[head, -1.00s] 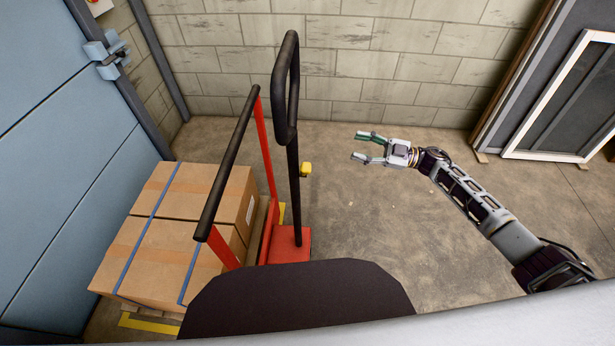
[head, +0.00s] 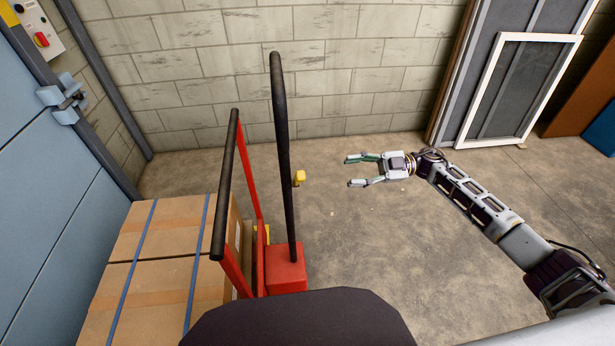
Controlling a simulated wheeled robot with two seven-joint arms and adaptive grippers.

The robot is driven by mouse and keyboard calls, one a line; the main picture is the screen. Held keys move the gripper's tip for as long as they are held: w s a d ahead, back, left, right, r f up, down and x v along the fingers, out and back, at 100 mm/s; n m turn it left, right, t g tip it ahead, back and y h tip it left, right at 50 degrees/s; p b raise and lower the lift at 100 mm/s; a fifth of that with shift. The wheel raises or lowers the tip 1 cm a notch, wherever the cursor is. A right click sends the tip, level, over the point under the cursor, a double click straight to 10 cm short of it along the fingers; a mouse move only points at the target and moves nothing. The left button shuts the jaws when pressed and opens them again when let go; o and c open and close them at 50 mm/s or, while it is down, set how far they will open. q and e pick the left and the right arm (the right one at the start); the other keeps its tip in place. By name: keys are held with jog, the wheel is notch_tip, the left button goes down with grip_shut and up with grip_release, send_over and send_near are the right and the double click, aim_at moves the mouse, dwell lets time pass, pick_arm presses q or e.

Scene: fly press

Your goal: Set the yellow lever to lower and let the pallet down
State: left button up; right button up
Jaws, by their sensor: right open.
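The yellow lever (head: 299,178) sticks out on the right side of the pallet truck's black tiller handle (head: 282,150), above its red base (head: 285,270). The pallet's load of strapped cardboard boxes (head: 150,262) stands at the left behind the truck's red frame; the pallet itself is hardly visible. My right gripper (head: 351,171) is open and empty, its fingers pointing left toward the lever with a clear gap between them. My left gripper is out of view.
A black rail (head: 226,185) on the red frame stands left of the tiller. A blue door (head: 60,210) is at the left, a block wall (head: 300,80) behind. A white-framed panel (head: 520,90) leans at the right. Floor around my right arm is clear.

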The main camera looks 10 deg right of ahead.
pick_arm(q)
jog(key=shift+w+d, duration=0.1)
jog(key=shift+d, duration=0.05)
pick_arm(e)
send_near(298, 180)
jog(key=w+a, duration=0.2)
jog(key=a, duration=0.5)
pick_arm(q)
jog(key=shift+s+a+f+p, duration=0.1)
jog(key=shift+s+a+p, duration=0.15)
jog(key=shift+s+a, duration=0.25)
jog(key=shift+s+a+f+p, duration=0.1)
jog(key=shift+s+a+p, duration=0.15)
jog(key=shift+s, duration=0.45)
pick_arm(e)
jog(key=shift+a+f, duration=0.15)
jog(key=shift+f, duration=0.15)
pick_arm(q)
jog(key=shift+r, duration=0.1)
pick_arm(e)
jog(key=shift+c, duration=0.5)
grip_shut()
